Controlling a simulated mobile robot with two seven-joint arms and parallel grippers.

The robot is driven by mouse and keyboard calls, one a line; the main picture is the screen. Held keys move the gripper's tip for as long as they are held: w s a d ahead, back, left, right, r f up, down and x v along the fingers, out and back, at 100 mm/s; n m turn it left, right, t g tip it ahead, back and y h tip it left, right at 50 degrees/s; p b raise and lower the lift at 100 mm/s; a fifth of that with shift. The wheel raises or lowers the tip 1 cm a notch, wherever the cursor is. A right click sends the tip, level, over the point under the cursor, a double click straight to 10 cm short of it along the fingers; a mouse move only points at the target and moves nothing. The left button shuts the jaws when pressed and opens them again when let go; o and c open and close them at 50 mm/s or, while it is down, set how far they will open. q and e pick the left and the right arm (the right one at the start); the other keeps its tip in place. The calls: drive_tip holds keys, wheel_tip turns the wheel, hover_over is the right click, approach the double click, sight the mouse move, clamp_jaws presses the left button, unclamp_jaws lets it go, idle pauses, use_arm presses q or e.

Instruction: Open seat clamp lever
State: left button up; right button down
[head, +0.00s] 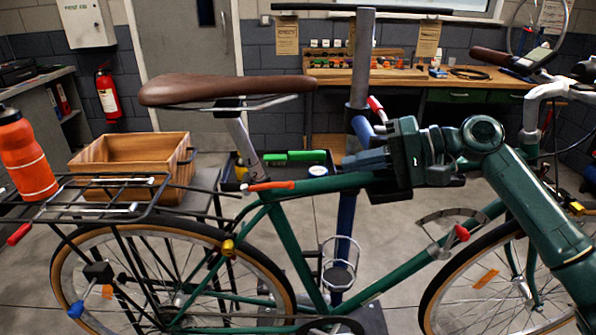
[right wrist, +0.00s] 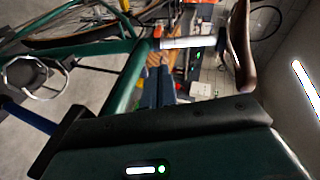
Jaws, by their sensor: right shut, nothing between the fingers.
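The seat clamp lever (head: 270,186) is orange-red and sits at the top of the green seat tube, below the silver seat post (head: 243,146). It points right, nearly level, near the top tube. In the right wrist view the seat post (right wrist: 188,42) shows beside a small orange-red piece (right wrist: 155,46), likely the lever. My right gripper (head: 350,161) has blue fingers, shut and empty. It is just above the top tube, right of the lever and apart from it. The fingers also show in the right wrist view (right wrist: 158,82). My left gripper is out of view.
The brown saddle (head: 225,89) overhangs the clamp. The repair stand post (head: 361,60) rises close behind my right gripper. A wooden box (head: 130,165) and an orange bottle (head: 26,160) are on the rear rack. A tray with green-handled tools (head: 295,157) is behind the frame.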

use_arm(q)
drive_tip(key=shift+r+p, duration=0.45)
drive_tip(key=shift+p, duration=0.05)
use_arm(e)
drive_tip(key=x, duration=1.1)
use_arm(q)
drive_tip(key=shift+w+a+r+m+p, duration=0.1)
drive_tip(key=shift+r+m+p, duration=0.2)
drive_tip(key=shift+p, duration=0.05)
use_arm(e)
drive_tip(key=shift+s+r, duration=0.1)
drive_tip(key=shift+s, duration=0.05)
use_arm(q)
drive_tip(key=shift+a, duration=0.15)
use_arm(e)
drive_tip(key=shift+s+a+m+t, duration=0.15)
drive_tip(key=shift+m+t, duration=0.15)
drive_tip(key=shift+t, duration=0.3)
